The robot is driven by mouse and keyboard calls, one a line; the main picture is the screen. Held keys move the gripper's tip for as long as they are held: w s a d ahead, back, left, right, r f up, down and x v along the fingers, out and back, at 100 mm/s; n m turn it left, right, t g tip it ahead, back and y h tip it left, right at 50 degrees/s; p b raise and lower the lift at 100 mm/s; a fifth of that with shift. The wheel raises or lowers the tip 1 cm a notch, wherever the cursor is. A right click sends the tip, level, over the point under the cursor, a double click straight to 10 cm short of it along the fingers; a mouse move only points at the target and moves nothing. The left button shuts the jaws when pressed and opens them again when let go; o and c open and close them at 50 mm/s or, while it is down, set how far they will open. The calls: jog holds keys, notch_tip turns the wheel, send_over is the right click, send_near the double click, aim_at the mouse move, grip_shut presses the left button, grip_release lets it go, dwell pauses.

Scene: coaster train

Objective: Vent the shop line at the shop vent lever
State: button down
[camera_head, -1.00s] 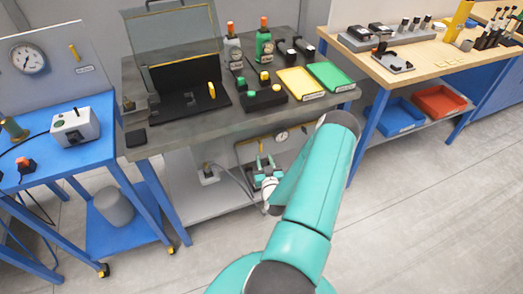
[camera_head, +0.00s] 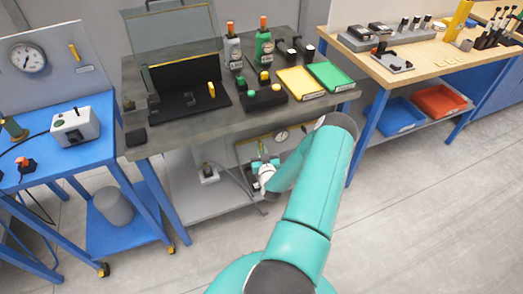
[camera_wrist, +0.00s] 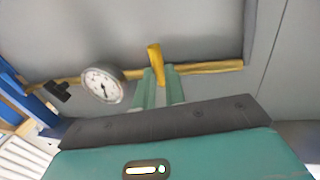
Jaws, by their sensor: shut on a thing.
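A yellow lever (camera_wrist: 154,50) rises from a yellow pipe (camera_wrist: 215,68) on a grey panel in the wrist view. My gripper (camera_wrist: 161,74) is shut on this lever, with one green finger on each side of its lower part. A round white gauge (camera_wrist: 103,85) sits on the pipe to the left of the lever. In the head view my gripper (camera_head: 263,163) reaches under the dark bench, and the gauge (camera_head: 281,135) shows beside it. The lever is hidden or too small there. No label is readable by the lever.
The dark bench (camera_head: 165,137) above my gripper holds an open case, bottles and trays. Its lower shelf (camera_head: 195,208) is below. A blue cart (camera_head: 85,165) stands at left, with another gauge (camera_head: 28,58). A wooden bench (camera_head: 455,66) is at right. Floor at lower right is clear.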

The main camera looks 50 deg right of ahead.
jog(key=shift+m, duration=0.3)
jog(key=m+y, duration=0.1)
jog(key=m, duration=0.4)
jog(key=r+m+y, duration=0.1)
jog(key=m, duration=0.4)
jog(key=a+r+m+y, duration=0.1)
jog(key=m, duration=0.4)
jog(key=shift+w+y, duration=0.3)
jog(key=shift+y, duration=0.1)
jog(key=shift+r, duration=0.1)
dwell(0.4)
jog(key=c, duration=1.5)
grip_release()
jog(key=shift+o, duration=0.2)
